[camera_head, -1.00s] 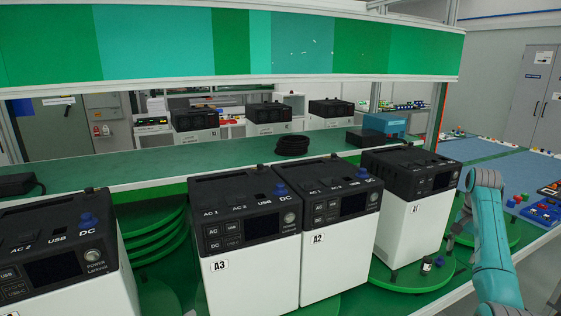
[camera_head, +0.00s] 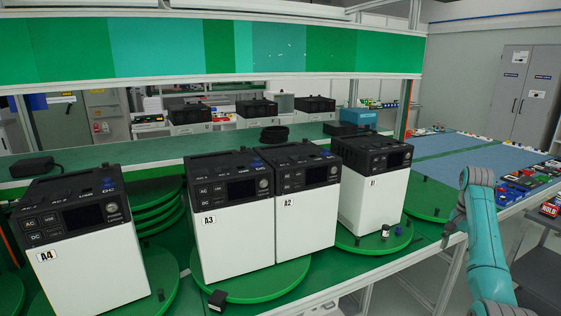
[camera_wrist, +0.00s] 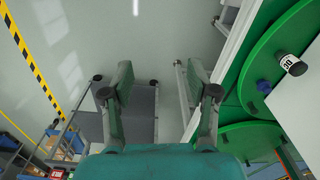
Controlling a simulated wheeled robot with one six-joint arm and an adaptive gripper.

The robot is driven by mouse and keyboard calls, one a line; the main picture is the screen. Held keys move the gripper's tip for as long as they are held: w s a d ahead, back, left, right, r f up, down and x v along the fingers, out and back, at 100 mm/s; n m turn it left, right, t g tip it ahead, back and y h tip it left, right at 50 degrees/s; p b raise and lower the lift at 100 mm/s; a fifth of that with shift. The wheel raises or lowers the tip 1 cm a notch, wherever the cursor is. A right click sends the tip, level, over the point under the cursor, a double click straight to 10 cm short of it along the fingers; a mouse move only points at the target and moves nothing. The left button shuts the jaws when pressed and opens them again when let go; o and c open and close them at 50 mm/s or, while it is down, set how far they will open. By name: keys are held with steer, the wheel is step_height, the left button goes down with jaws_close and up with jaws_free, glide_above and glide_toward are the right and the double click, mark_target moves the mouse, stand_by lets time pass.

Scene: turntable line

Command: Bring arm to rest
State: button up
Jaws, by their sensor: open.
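My teal arm stands at the right of the head view, bent, with my gripper (camera_head: 453,231) at its end beside the right part of the line. In the wrist view my gripper (camera_wrist: 160,85) has its two fingers spread apart. Nothing is between them; the grey floor shows through the gap. My gripper is apart from the turntables and units. The fingertips are small and partly unclear in the head view.
White units with black tops, A4 (camera_head: 80,254), A3 (camera_head: 233,235), A2 (camera_head: 305,215) and another (camera_head: 366,202), stand on green turntables. A small black-and-white cylinder (camera_head: 385,231) sits on the right turntable (camera_head: 345,240) and shows in the wrist view (camera_wrist: 292,64). A grey cart (camera_head: 540,250) stands far right.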

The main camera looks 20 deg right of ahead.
steer(key=w+a+f+n+t+h, duration=0.1)
steer(key=a+f+n, duration=0.1)
steer(key=a+f, duration=0.8)
steer(key=w+a+f+n+t+h, duration=0.15)
steer(key=a+f, duration=0.35)
steer(key=f, duration=1.1)
steer(key=s+a+f+n+t, duration=0.2)
steer(key=s+a+f, duration=0.45)
steer(key=a, duration=0.25)
steer(key=s+a+f+n+t, duration=0.2)
steer(key=s+a+f, duration=0.3)
steer(key=a+f, duration=0.3)
steer(key=s+a+r+n+t, duration=0.2)
steer(key=s+a+r, duration=0.1)
steer(key=s+a, duration=0.6)
steer(key=s+a+r+n+t, duration=0.25)
steer(key=s+a, duration=0.45)
steer(key=s, duration=0.4)
steer(key=s+a+r+n+t+y, duration=0.1)
steer(key=s+a+r+t, duration=0.1)
steer(key=s+r, duration=0.6)
steer(key=s+a+r+n+t+y, duration=0.1)
steer(key=s+r, duration=0.7)
steer(key=r, duration=0.8)
steer(key=a+n, duration=0.1)
steer(key=a, duration=0.1)
steer(key=shift+a+t, duration=0.35)
steer(key=shift+t, duration=0.05)
